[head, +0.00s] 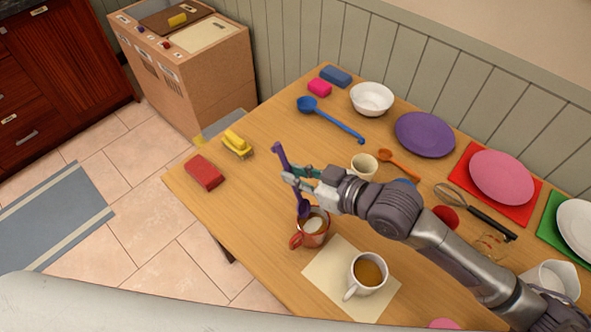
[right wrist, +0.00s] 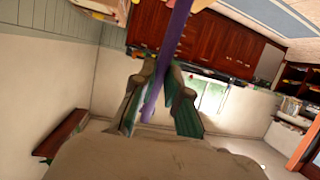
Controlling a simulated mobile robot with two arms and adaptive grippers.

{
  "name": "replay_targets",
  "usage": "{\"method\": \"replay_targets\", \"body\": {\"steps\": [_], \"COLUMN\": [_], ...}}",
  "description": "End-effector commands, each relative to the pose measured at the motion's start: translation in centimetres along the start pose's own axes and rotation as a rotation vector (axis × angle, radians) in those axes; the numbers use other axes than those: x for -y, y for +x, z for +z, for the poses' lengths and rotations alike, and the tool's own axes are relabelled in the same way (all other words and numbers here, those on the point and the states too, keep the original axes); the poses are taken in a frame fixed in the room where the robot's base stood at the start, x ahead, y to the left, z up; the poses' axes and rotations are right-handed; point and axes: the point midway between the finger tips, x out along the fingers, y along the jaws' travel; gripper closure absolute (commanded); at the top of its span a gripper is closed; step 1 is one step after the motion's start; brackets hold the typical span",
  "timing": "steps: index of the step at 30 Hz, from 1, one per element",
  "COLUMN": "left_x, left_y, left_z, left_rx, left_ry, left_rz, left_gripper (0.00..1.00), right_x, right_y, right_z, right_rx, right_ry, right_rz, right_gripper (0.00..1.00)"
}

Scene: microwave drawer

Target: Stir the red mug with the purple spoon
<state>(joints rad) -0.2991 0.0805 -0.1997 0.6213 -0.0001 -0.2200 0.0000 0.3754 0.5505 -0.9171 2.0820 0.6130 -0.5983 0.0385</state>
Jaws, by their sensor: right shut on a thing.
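The red mug (head: 298,241) stands on the wooden table near its front edge, with a pale patch showing in its dark inside. My right gripper (head: 290,177) is shut on the purple spoon (head: 280,156) and holds it steeply tilted. The spoon's lower end is at the mug's back-left rim in the head view; I cannot tell whether it is inside or just above. In the right wrist view the purple spoon (right wrist: 178,35) runs between the green-padded fingers (right wrist: 158,92). The mug does not show there. My left gripper is not in view.
A white mug of brown liquid (head: 369,272) stands on a cream mat (head: 325,283) close by. A cream cup (head: 364,165), blue ladle (head: 330,118), red block (head: 204,171) and yellow object (head: 237,143) lie around. The table's left part is fairly clear.

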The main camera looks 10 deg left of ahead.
Motion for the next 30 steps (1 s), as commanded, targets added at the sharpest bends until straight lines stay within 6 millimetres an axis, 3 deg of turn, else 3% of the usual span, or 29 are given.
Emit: {"method": "replay_targets", "body": {"steps": [18, 30], "left_x": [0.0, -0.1], "left_y": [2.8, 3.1], "left_z": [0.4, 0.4], "left_rx": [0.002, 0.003], "left_ry": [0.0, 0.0], "left_rz": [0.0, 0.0], "left_gripper": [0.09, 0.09], "right_x": [0.0, 0.0], "right_y": [0.1, 0.0], "right_z": [5.2, 5.8], "right_rx": [0.001, 0.0], "right_ry": [0.0, 0.0], "right_rz": [0.0, 0.0], "right_gripper": [1.0, 1.0]}}
